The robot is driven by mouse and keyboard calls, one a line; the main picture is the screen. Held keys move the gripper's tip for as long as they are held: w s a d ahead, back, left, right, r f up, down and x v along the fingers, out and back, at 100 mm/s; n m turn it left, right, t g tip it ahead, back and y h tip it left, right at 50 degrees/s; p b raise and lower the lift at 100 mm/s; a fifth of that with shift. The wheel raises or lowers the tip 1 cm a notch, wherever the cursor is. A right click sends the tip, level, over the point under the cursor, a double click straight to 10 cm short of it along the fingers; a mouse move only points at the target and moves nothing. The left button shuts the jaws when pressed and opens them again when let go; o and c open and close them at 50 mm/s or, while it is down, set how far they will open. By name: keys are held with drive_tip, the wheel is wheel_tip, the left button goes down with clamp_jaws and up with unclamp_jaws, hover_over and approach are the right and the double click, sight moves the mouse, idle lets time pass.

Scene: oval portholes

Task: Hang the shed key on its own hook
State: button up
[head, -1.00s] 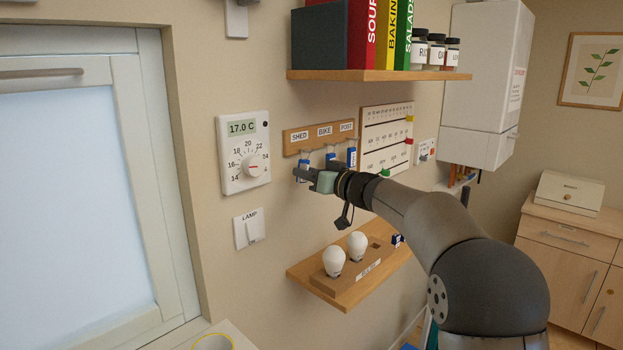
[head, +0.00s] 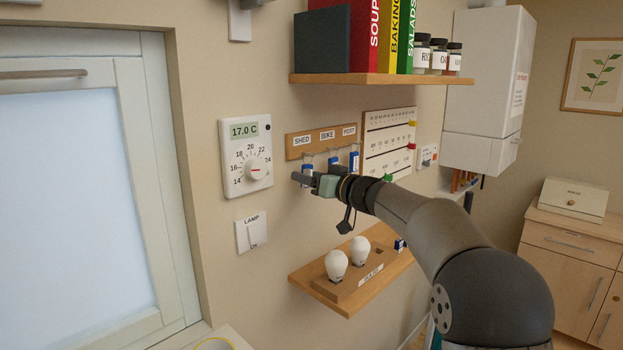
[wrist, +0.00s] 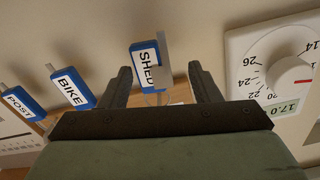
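The shed key's blue tag (wrist: 143,62), with a white SHED label, shows between and beyond my fingers in the wrist view. A pale grey strip crosses its edge. In the head view the tag (head: 307,163) hangs under the SHED label of the wooden key board (head: 293,146), at the left hook. My gripper (wrist: 159,68) is open, one finger on each side of the tag, with gaps showing. In the head view my gripper (head: 298,178) is just below and in front of the tag. Whether the key's ring is around the hook is not clear, and the key's lower part is hidden.
The bike tag (wrist: 70,89) and post tag (wrist: 23,105) hang close beside it. A thermostat (head: 245,160) is left of the board. A book shelf (head: 380,78) is above; a shelf with bulbs (head: 345,300) is below. A calendar board (head: 388,140) is to the right.

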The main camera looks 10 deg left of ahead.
drive_tip(key=shift+d, duration=0.1)
drive_tip(key=b+v, duration=0.7)
drive_tip(key=v, duration=1)
drive_tip(key=s+a+f+m+g+h, duration=0.1)
drive_tip(key=s+f+m+g+h, duration=0.45)
drive_tip(key=s+f, duration=1.25)
drive_tip(key=s+d+f+m+g+h, duration=0.1)
drive_tip(key=s+d+f+h, duration=0.3)
drive_tip(key=s+f, duration=0.5)
drive_tip(key=s+d+f+m+g+h, duration=0.1)
drive_tip(key=s+d+f+g+h, duration=0.3)
drive_tip(key=s+d+f, duration=0.2)
drive_tip(key=s+f, duration=0.2)
drive_tip(key=s, duration=0.1)
drive_tip(key=shift+s+f, duration=0.35)
drive_tip(key=shift+f, duration=0.05)
